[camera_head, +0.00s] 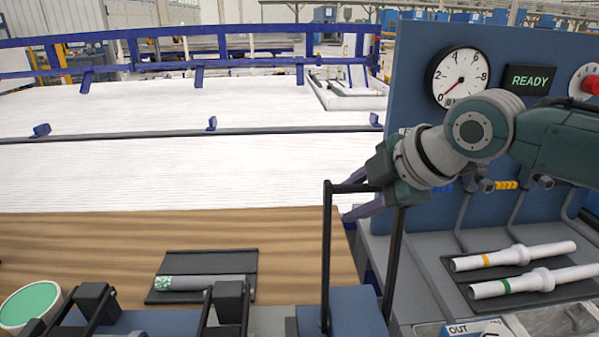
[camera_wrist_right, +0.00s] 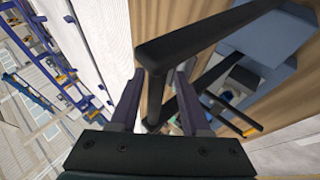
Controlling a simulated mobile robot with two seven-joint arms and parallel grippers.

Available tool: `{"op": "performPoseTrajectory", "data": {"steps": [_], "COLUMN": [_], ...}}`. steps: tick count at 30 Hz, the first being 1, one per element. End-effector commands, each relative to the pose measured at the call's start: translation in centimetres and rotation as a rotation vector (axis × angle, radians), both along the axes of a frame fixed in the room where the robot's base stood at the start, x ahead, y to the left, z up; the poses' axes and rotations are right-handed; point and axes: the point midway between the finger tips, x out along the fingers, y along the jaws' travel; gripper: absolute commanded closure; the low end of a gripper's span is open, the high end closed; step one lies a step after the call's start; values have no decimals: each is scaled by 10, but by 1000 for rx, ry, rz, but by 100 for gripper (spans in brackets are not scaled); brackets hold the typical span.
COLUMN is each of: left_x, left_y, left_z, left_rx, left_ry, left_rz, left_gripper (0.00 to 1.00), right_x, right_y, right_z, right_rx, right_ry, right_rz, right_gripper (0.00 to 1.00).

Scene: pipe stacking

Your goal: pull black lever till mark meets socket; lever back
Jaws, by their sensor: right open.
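The black lever (camera_head: 327,255) is an upright frame with two legs and a crossbar on top, at the front centre of the head view. My right gripper (camera_head: 346,203) is at the top of the lever, its purple fingers pointing left. In the right wrist view, the gripper (camera_wrist_right: 160,74) is open. The lever (camera_wrist_right: 205,35) shows its corner just beyond the fingertips, and one leg runs down in the gap between the fingers. I cannot tell whether they touch. My left gripper is not in view. I cannot make out the mark or socket.
A grey pipe (camera_head: 205,282) lies on a black mat at front left, near a green round pad (camera_head: 30,305). Two white pipes (camera_head: 515,256) with yellow and green bands lie at right. The blue panel (camera_head: 415,75) carries a dial (camera_head: 461,77) and a READY display (camera_head: 530,79).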

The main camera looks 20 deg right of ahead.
Motion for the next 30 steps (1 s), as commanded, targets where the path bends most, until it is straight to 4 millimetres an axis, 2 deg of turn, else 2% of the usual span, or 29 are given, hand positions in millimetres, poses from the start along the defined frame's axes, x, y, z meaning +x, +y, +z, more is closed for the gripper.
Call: {"op": "performPoseTrajectory", "data": {"steps": [12,18,30], "left_x": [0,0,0], "left_y": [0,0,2], "left_z": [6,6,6], "left_rx": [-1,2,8], "left_ry": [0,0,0], "left_rz": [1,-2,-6], "left_gripper": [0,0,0], "right_x": [-41,-57,-61], "right_y": [-16,-22,-23], "right_z": [47,64,69], "right_rx": [-4,-3,-1], "right_ry": [-1,2,3], "right_rz": [2,1,1], "right_gripper": [53,53,53]}}
